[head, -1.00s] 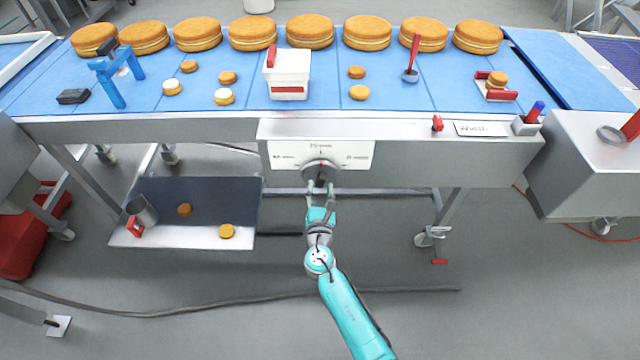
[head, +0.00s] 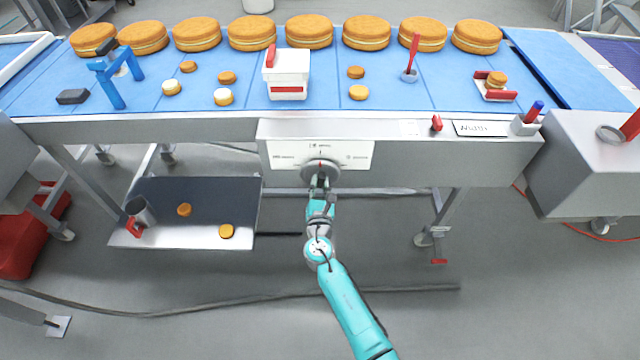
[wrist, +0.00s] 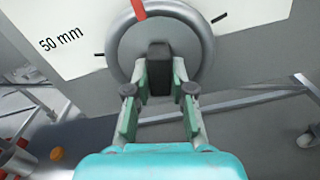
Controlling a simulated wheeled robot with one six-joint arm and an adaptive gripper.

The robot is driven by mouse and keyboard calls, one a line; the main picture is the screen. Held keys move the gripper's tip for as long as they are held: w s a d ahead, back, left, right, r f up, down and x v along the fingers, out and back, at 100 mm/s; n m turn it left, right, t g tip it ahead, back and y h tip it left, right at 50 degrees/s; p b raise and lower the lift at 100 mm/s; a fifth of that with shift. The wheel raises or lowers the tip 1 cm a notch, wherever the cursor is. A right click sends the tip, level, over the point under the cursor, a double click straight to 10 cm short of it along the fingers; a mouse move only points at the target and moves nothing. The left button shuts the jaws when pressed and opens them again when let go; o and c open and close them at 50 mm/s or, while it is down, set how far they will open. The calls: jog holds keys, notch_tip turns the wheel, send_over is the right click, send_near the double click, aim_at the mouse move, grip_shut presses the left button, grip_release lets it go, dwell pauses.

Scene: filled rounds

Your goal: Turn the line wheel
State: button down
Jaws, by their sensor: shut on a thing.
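The line wheel (head: 320,172) is a round grey knob on a white label plate (head: 283,155) on the front of the conveyor. In the wrist view the wheel (wrist: 191,40) has a red mark at its top and a dark block-shaped grip (wrist: 159,66) standing out from it. My gripper (head: 320,183) is at the wheel, reaching from below. In the wrist view my gripper (wrist: 159,92) has its two fingers on either side of the dark grip and is shut on it. The red mark points up, slightly left, in the wrist view.
The blue conveyor (head: 330,105) above carries a row of large filled rounds (head: 309,31), small rounds and a white box (head: 287,74). A blue arch (head: 118,78) stands at left. A lower tray (head: 180,239) holds small rounds and a metal cup (head: 141,212).

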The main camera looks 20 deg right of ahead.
jog(key=shift+m, duration=0.3)
jog(key=m, duration=1)
jog(key=shift+a+r+m, duration=0.1)
jog(key=shift+m, duration=2)
jog(key=c, duration=1)
grip_release()
